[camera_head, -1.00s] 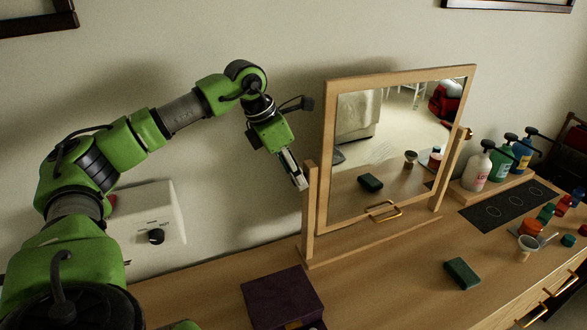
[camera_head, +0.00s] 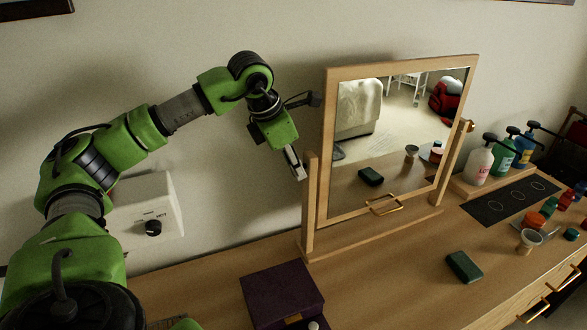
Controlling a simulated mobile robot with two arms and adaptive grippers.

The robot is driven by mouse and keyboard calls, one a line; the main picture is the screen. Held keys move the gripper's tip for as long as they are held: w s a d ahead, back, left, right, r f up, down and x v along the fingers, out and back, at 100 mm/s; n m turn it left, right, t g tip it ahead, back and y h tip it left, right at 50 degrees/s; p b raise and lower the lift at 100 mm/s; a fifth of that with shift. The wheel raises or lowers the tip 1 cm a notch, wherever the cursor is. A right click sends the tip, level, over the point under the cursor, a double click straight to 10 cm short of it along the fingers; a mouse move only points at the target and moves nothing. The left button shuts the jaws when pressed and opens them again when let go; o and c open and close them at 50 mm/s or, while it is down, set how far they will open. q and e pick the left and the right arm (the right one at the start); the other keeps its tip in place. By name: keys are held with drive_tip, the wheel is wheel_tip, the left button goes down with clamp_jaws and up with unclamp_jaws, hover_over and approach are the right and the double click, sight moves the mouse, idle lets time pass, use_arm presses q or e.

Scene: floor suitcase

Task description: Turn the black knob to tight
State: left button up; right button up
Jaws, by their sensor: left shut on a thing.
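A wood-framed tilting mirror (camera_head: 398,66) stands on the dresser between two wooden posts. My left gripper (camera_head: 299,174) comes down from the upper left, with its fingertips at the outer side of the left post (camera_head: 310,205), near the post's top. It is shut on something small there. The grip hides it, but the place fits the mirror's side knob. No black knob shows on that post. A black knob (camera_head: 153,228) shows on a white wall box (camera_head: 165,200) to the left, apart from the gripper. My right gripper is not in view.
A purple box (camera_head: 280,285) and a green sponge (camera_head: 464,266) lie on the dresser top (camera_head: 385,275). Pump bottles (camera_head: 480,165), a black mat (camera_head: 497,211) and small jars stand at the right. The wood between the box and the sponge is clear.

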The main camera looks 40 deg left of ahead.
use_arm(q)
drive_tip(key=y+b, duration=0.1)
drive_tip(key=t+y+b, duration=0.1)
drive_tip(key=b, duration=0.1)
drive_tip(key=y+b, duration=0.1)
drive_tip(key=b, duration=0.1)
drive_tip(key=shift+s+d+f+m+t, duration=0.1)
drive_tip(key=shift+d+f+m+t, duration=0.2)
drive_tip(key=shift+m+t, duration=0.1)
drive_tip(key=shift+s+r+t+y+b, duration=0.15)
drive_tip(key=shift+t+y+b, duration=0.25)
drive_tip(key=shift+y+b, duration=0.45)
drive_tip(key=o, duration=1.1)
drive_tip(key=shift+c, duration=0.2)
drive_tip(key=v, duration=1.2)
drive_tip(key=shift+a+r, duration=0.1)
